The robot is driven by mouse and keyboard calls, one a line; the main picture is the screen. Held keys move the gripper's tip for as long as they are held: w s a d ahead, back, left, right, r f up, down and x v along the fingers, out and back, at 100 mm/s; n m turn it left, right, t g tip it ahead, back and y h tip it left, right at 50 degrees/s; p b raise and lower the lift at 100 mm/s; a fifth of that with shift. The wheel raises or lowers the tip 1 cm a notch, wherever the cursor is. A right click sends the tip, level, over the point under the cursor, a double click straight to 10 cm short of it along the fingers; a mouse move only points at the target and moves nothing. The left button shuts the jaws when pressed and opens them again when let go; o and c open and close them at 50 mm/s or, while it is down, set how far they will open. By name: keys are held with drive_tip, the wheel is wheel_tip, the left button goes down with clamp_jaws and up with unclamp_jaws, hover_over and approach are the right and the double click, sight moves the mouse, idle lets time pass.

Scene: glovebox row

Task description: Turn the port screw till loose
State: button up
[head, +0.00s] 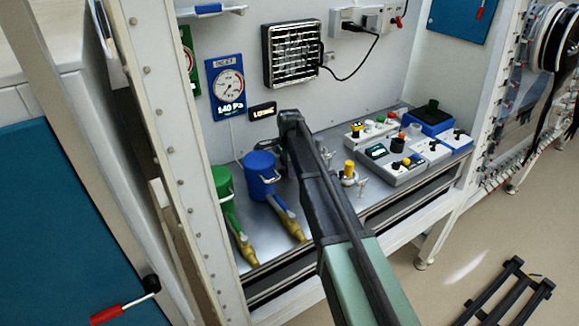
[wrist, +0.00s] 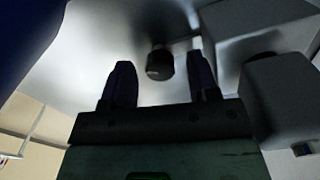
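My gripper (wrist: 161,64) is open in the wrist view, with one dark finger on each side and a clear gap between them. A short dark round knob (wrist: 159,66) shows in that gap, apart from both fingers. It may be the port screw, but I cannot tell, nor how far it lies beyond the fingertips. I cannot make out the port screw in the head view.
A green canister (head: 222,185) stands left of the blue one. Small yellow-topped fittings (head: 348,170) and control boxes (head: 398,165) stand to the right. A gauge panel (head: 229,88) and a vent (head: 291,54) are on the back wall. Grey blocks (wrist: 280,90) fill the wrist view's right side.

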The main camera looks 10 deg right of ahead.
wheel_tip(320, 180, up, 11)
drive_tip(key=p, duration=1)
drive_tip(key=shift+f+p, duration=0.15)
drive_tip(key=shift+p, duration=0.2)
